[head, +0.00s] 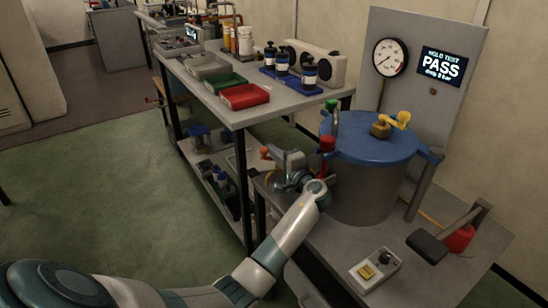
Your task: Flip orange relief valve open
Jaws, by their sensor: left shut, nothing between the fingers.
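The cylinder stands upright under a blue lid (370,138). A yellow lever (402,119) sits on a brass fitting on the lid. A red-topped clamp (327,143) and a green-topped one (331,105) are at the lid's left edge. My right gripper is out of view.
A panel behind holds a gauge (390,57) and a display (442,67) reading PASS. A black-handled lever (427,246) and a small switch box (374,268) are at the bench front. A shelved table (215,100) with trays and bottles stands left. Green floor is clear.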

